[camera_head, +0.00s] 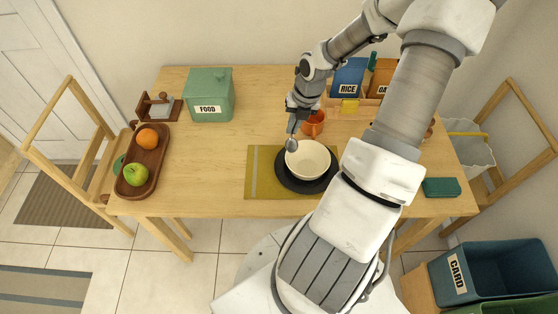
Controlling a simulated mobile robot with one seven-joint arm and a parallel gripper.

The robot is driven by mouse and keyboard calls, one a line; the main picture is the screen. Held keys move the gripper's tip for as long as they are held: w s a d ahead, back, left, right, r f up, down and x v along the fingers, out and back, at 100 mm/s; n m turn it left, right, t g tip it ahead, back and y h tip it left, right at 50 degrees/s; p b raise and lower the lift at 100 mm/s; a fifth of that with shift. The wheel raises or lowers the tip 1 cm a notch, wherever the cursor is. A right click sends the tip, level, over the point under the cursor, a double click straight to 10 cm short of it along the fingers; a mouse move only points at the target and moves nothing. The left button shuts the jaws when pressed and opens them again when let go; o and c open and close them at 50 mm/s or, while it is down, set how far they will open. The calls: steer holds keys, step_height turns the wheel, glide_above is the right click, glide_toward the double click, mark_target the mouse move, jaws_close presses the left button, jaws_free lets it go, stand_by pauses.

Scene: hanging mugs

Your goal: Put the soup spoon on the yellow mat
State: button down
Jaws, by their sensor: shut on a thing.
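My gripper (293,124) points down above the table, near the back edge of the yellow mat. It is shut on the soup spoon (291,144), whose dark grey end hangs below the fingers, just at the upper left of the cream bowl. I cannot tell how high the spoon is or whether it touches the bowl. The yellow mat (262,187) lies at the table's front edge; its left part is bare, with a pale stripe. A black plate (290,181) with the cream bowl (308,160) on it covers its right part.
An orange mug (314,123) stands just behind the bowl. A wooden tray (139,175) with an orange and a green apple is at left. A green FOOD box (209,95) stands at the back. My arm hides some of the table's right side.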

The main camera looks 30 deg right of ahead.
steer(key=b, duration=0.3)
glide_above(256, 159)
steer(key=f, duration=0.6)
steer(key=shift+s+d+f, duration=0.25)
steer(key=shift+s, duration=0.15)
steer(key=x, duration=0.2)
steer(key=b+x, duration=0.1)
steer(key=x, duration=0.1)
steer(key=shift+s+d+f, duration=0.1)
steer(key=shift+s+d, duration=0.1)
steer(key=shift+s, duration=0.1)
steer(key=c, duration=1.5)
jaws_free()
steer(key=shift+f, duration=0.1)
steer(key=o, duration=0.5)
steer(key=p+v, duration=0.3)
steer(key=v, duration=0.9)
steer(key=shift+r+p, duration=0.25)
steer(key=shift+p, duration=0.1)
